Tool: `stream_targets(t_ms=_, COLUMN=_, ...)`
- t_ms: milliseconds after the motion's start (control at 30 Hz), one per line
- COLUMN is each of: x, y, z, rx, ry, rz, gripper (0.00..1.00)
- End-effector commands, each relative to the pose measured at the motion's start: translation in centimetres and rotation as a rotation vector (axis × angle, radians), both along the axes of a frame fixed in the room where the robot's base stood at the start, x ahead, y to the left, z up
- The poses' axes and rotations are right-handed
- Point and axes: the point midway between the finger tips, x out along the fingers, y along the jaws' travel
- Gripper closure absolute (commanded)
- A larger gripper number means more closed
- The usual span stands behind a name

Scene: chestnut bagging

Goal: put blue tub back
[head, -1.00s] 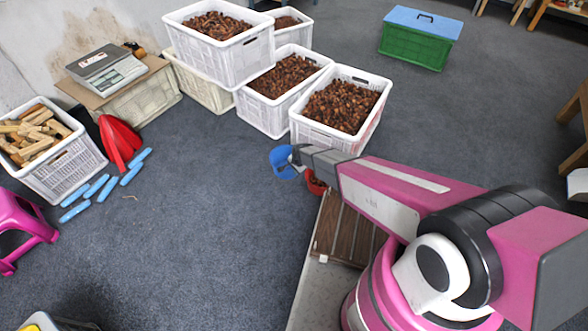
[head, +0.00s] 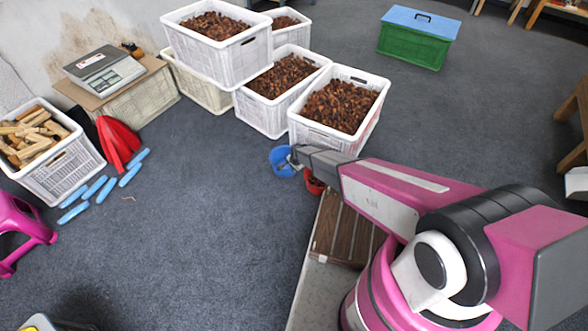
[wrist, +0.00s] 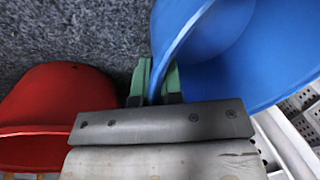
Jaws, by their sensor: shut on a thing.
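The blue tub (head: 281,161) shows in the head view left of the end of my arm, in front of the nearest chestnut crate. In the wrist view the blue tub (wrist: 255,60) fills the upper right, tilted in the picture. My gripper (wrist: 158,80) has its green fingers shut on the tub's rim. In the head view my gripper (head: 293,160) is small and partly hides the tub. Whether the tub touches the floor is hard to tell. A red tub (wrist: 55,105) is left of my gripper in the wrist view; the red tub (head: 314,183) is partly hidden by my arm in the head view.
White crates of chestnuts (head: 300,128) stand behind the tub. A brown slatted wooden surface (head: 338,235) lies below the red tub. A green box with a blue lid (head: 414,45) stands at the back right. The carpet at left centre (head: 205,220) is mostly clear.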

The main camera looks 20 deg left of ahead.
Motion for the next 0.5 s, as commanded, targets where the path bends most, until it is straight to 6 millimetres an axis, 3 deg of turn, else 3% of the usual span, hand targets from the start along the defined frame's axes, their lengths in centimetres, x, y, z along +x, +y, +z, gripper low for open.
stream_targets(t_ms=167, x=0.01, y=0.02, z=-0.19, rx=0.000, ry=0.000, rz=0.000, gripper=1.00)
stream_targets(t_ms=200, x=0.01, y=0.00, z=-0.21, rx=0.000, ry=0.000, rz=0.000, gripper=0.86)
stream_targets(t_ms=267, x=-0.01, y=0.00, z=-0.17, rx=0.000, ry=0.000, rz=0.000, gripper=0.67)
stream_targets(t_ms=500, x=-0.01, y=0.00, z=-0.17, rx=0.000, ry=0.000, rz=0.000, gripper=0.67)
